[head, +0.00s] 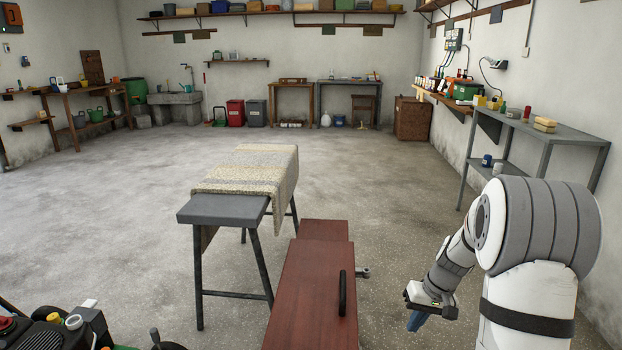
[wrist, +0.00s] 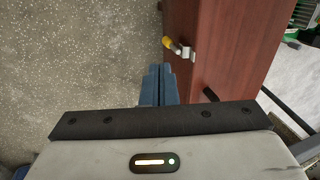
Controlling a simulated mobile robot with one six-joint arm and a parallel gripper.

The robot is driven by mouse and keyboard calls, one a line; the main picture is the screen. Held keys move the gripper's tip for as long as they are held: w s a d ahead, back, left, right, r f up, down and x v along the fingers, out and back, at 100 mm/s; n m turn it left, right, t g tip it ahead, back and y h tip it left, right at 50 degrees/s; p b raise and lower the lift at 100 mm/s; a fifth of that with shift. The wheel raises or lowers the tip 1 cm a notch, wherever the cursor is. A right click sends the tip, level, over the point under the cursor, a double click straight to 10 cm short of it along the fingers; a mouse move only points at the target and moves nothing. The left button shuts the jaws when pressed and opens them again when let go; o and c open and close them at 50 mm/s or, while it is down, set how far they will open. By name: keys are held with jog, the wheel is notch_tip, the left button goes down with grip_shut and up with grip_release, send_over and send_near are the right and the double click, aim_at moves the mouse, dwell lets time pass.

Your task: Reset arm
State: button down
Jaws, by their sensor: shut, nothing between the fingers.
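My gripper (head: 417,319) hangs at the lower right in the head view, low beside the red-brown wooden cabinet (head: 312,300) and apart from it. In the wrist view my gripper (wrist: 159,70) shows two blue fingers pressed together with nothing between them. The cabinet (wrist: 235,60) fills the right part of the wrist view. A small metal latch with a yellow end (wrist: 172,45) sticks out from the cabinet's side, just beyond the fingertips.
A grey trestle with a woven cloth (head: 245,170) stands left of the cabinet. A dark handle (head: 342,293) is on the cabinet. A grey metal table (head: 550,130) stands along the right wall. Part of a machine (head: 65,325) shows at lower left. The concrete floor (head: 390,190) is clear ahead.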

jog(key=s+a+r+h+p, duration=0.1)
jog(key=s+a+r+p, duration=0.2)
jog(key=s+r+p, duration=0.3)
jog(key=s+a+r+t+h+p, duration=0.1)
jog(key=s+a+r+p, duration=0.2)
jog(key=r, duration=1.4)
jog(key=s+a+r+t+h+p, duration=0.1)
jog(key=s+a+r+p, duration=0.3)
jog(key=s+r+p, duration=0.6)
jog(key=s+r, duration=0.2)
jog(key=s, duration=0.2)
jog(key=shift+p, duration=0.35)
jog(key=shift+a, duration=0.1)
